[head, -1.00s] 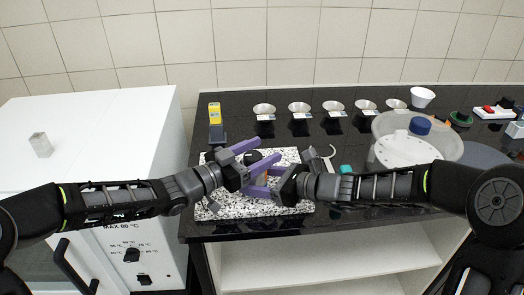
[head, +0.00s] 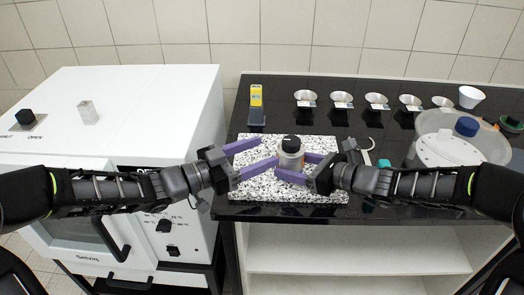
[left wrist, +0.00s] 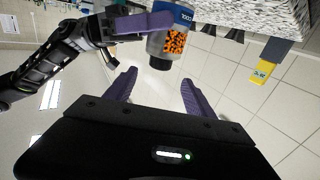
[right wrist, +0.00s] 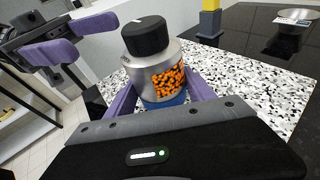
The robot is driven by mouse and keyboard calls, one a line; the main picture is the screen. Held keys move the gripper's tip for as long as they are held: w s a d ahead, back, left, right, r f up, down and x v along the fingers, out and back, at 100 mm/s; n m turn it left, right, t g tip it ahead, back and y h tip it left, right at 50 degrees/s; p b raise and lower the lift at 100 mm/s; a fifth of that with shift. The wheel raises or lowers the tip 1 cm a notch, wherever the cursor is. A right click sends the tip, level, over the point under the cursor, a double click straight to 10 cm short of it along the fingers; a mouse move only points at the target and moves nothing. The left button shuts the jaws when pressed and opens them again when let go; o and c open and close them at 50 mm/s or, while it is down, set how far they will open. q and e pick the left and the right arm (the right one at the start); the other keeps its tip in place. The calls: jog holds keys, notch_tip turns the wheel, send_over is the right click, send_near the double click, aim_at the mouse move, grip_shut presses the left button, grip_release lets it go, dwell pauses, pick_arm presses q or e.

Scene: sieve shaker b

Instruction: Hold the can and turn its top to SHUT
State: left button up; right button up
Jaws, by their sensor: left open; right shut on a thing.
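The can (head: 290,158) stands upright on the speckled slab, with a silver body, a window showing orange pieces, a blue base and a black top (right wrist: 146,37) with a white mark. My right gripper (head: 305,168) is shut on the can's body from the right; the right wrist view shows its purple fingers on both sides. My left gripper (head: 252,158) is open and empty to the left of the can, apart from it. In the left wrist view, the can (left wrist: 172,42) is beyond the left fingers (left wrist: 155,88).
The speckled slab (head: 262,188) lies on the black worktop. A yellow and grey device (head: 256,97) and several metal bowls (head: 305,97) stand behind. A hook-shaped tool (head: 366,146) and a clear tub (head: 424,148) are at right. A white cabinet (head: 150,110) is at left.

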jog(key=o, duration=1.4)
jog(key=shift+o, duration=0.2)
jog(key=shift+d, duration=0.1)
jog(key=v, duration=1.2)
jog(key=shift+r, duration=0.1)
jog(key=shift+s, duration=0.1)
